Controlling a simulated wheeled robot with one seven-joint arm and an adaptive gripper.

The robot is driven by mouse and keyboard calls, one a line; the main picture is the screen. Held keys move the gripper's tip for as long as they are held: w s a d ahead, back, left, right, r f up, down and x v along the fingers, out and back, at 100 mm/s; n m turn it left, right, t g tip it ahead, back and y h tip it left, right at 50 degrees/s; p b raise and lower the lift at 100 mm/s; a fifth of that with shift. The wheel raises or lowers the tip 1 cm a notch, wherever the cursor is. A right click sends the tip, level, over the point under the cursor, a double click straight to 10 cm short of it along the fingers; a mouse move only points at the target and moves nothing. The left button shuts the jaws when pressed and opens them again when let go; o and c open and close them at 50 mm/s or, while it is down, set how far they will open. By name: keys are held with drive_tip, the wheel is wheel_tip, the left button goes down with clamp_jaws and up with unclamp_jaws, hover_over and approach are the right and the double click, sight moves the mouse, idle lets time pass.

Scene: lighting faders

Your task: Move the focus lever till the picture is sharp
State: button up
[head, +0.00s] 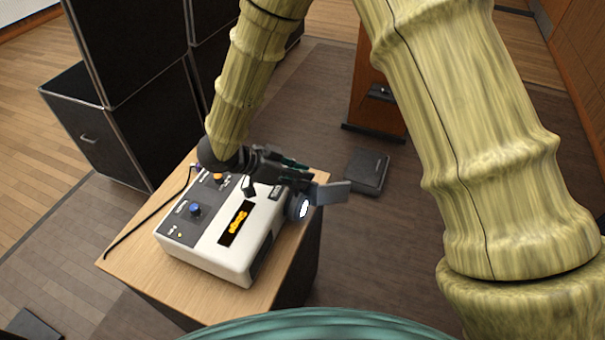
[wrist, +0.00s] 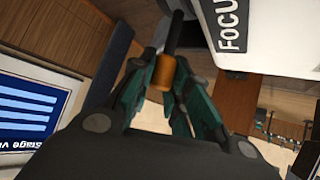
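The projector (head: 205,248) is a white box with a dark panel on a small wooden table. Its lit lens (head: 303,207) faces right. My gripper (head: 305,180) is at the lens end of the projector. In the wrist view, the focus lever has a dark shaft and an orange tip (wrist: 164,72), beside the white housing marked FOCUS (wrist: 232,30). My gripper's green fingers (wrist: 165,85) lie on both sides of the orange tip; whether they press on it I cannot tell. The screen (wrist: 28,110) shows light blue bars and partly visible, readable text.
The wooden table (head: 135,262) has a blue knob (head: 195,210) and an orange knob (head: 218,177) on the projector above it. Black cases (head: 125,130) stand behind at left. A dark flat box (head: 366,171) lies on the floor at right, near a wooden lectern (head: 372,100).

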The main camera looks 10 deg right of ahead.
drive_tip(key=o, duration=0.3)
drive_tip(key=shift+o, duration=0.2)
drive_tip(key=v, duration=1.2)
drive_tip(key=shift+r, duration=0.1)
